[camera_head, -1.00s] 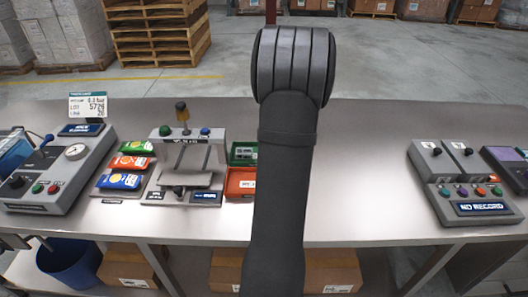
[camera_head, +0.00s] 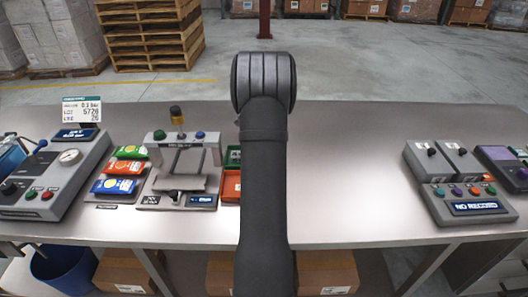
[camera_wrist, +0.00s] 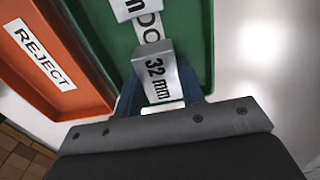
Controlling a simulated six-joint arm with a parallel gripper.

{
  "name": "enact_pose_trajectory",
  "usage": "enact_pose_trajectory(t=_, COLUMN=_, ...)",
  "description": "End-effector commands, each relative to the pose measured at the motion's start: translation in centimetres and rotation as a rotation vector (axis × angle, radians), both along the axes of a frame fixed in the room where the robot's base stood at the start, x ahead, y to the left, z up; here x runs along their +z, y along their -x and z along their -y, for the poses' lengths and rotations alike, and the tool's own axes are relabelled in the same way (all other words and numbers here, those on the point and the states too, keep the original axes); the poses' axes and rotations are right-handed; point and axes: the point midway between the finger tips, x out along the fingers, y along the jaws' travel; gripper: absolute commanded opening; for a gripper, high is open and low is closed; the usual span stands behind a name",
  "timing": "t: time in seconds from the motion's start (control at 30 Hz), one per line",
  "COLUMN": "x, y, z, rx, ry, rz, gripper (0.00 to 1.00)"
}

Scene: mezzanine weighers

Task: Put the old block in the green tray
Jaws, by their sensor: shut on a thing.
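My gripper (camera_wrist: 160,88) is shut on a silver-grey block (camera_wrist: 157,72) marked "32 mm". In the wrist view it holds the block over the green tray (camera_wrist: 104,30); I cannot tell whether the block touches the tray floor. A second silver block (camera_wrist: 128,8), its marking cut off, is in the green tray at the top edge. A white label with dark letters lies between the two blocks, partly covered. In the head view the green tray (camera_head: 232,149) is partly hidden by my arm, and my gripper is hidden too.
An orange tray (camera_wrist: 58,80) labelled "REJECT" adjoins the green tray. A weigher with a plate (camera_head: 179,183) stands left of the trays, with green, orange and blue packets (camera_head: 118,187) beside it. A control box (camera_head: 460,192) is at the right. The bench between is clear.

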Motion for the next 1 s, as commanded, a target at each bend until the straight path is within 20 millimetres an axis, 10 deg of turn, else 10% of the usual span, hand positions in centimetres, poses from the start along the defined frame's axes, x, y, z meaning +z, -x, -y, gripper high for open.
enact_pose_trajectory(t=0.23, x=-0.3, y=0.0, z=0.0, rx=0.000, ry=0.000, rz=0.000, gripper=0.08)
enact_pose_trajectory(t=0.27, x=-0.3, y=0.0, z=0.0, rx=0.000, ry=0.000, rz=0.000, gripper=0.42)
enact_pose_trajectory(t=0.37, x=-0.3, y=0.0, z=0.0, rx=0.000, ry=0.000, rz=0.000, gripper=0.58)
enact_pose_trajectory(t=0.73, x=0.5, y=0.0, z=0.0, rx=0.000, ry=0.000, rz=0.001, gripper=0.58)
enact_pose_trajectory(t=1.0, x=5.7, y=-0.1, z=0.0, rx=0.000, ry=0.000, rz=0.004, gripper=0.58)
